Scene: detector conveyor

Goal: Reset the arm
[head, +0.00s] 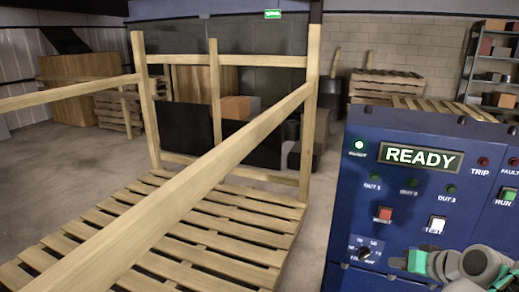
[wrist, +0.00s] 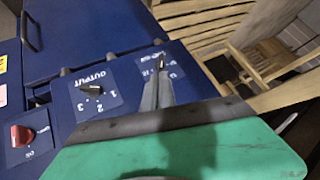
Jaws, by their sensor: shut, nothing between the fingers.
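My gripper (head: 400,263) shows at the lower right of the head view, in front of the lower part of the blue control panel (head: 345,190). Its green body and grey wrist links are in sight there. In the wrist view the fingers of my gripper (wrist: 160,66) are together and empty, pointing over a blue panel face. Whether they touch it I cannot tell. The panel has a lit READY display (head: 421,157), a red reset button (head: 384,215), a white test button (head: 436,224) and a black rotary knob (head: 364,253).
A wooden pallet frame (head: 225,240) with upright posts and a slanting rail stands left of the panel. In the wrist view, an output selector (wrist: 91,89) and a red switch (wrist: 22,135) sit on the blue housing. Bare floor (head: 60,160) lies at left.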

